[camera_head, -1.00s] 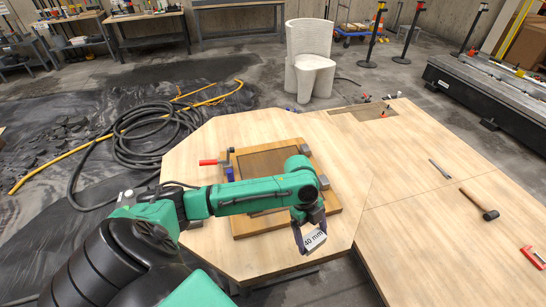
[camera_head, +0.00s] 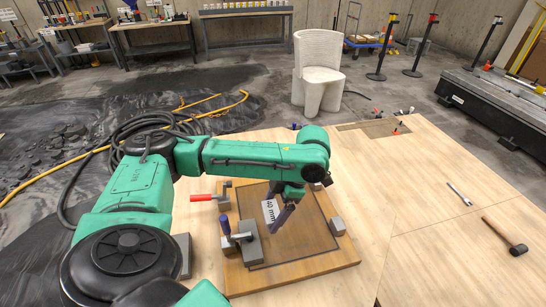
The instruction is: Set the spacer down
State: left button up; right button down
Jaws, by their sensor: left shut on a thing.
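The spacer (camera_head: 269,211) is a small pale block marked "40 mm". My left gripper (camera_head: 278,219) is shut on it. The gripper hangs below the green arm, with dark fingers pointing down. Spacer and gripper appear over the dark panel (camera_head: 308,236) of a wooden board on the table. I cannot tell whether the spacer touches the panel or is held above it. Part of the spacer is hidden by the fingers. My right gripper is not in view.
A clamp with a blue handle (camera_head: 226,224) and grey blocks sit at the board's left edge. A red-handled clamp (camera_head: 203,197) is behind it. A mallet (camera_head: 507,239) and a small steel tool (camera_head: 459,194) lie on the right tabletop (camera_head: 430,220), which is otherwise mostly clear.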

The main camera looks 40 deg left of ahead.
aim_at(268, 241)
pick_arm(q)
notch_tip(268, 241, down, 12)
jog(key=shift+w+a+r, duration=0.15)
jog(key=shift+r, duration=0.05)
jog(key=o, duration=1.4)
jog(key=shift+o, duration=0.2)
jog(key=v, duration=1.2)
jog(key=shift+b, duration=0.3)
jog(key=shift+a, duration=0.1)
